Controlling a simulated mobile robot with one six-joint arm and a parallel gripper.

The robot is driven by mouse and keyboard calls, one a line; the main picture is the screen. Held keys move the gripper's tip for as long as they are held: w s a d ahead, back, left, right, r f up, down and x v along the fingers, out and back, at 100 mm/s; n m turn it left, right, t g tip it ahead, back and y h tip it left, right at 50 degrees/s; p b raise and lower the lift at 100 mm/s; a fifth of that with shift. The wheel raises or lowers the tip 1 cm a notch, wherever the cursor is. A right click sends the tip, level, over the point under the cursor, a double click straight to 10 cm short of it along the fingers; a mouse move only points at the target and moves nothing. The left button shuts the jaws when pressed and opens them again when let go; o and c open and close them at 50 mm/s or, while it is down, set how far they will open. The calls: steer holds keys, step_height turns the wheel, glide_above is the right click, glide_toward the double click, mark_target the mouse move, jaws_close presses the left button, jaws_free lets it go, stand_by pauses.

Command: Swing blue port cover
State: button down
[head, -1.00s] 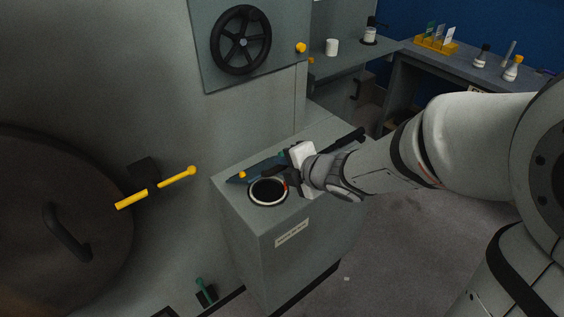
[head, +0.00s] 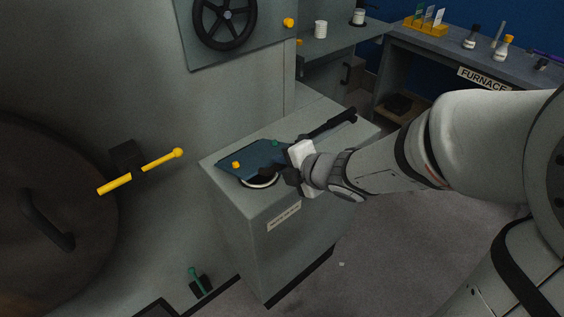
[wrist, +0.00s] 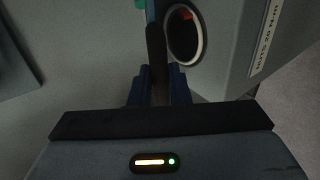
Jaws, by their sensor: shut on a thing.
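The blue port cover (head: 248,158) is a flat plate on top of the grey cabinet, with an orange knob (head: 236,165) on it. It overlaps much of the round port (head: 258,184), whose pale front rim still shows. My gripper (head: 291,176) is at the right side of the cover, shut on it; in the head view the gripper hides that part. In the wrist view my gripper (wrist: 155,86) is shut around a dark, narrow upright edge of the cover (wrist: 157,48). The open port (wrist: 186,36) shows just right of this edge, with something red inside.
The grey cabinet (head: 270,238) has a label on its front. A dark bar (head: 333,124) lies behind my gripper. A yellow lever (head: 140,172) sticks out from the wall at left, and a black handwheel (head: 225,16) is above. Open floor lies to the right.

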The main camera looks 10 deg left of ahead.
steer(key=f+b, duration=0.1)
steer(key=b, duration=0.1)
steer(key=d+f+b, duration=0.1)
steer(key=f+b, duration=0.1)
steer(key=s+f+b, duration=0.1)
steer(key=b, duration=0.1)
steer(key=shift+d+f, duration=0.15)
steer(key=shift+f, duration=0.25)
steer(key=c, duration=1.3)
jaws_free()
steer(key=shift+r, duration=0.1)
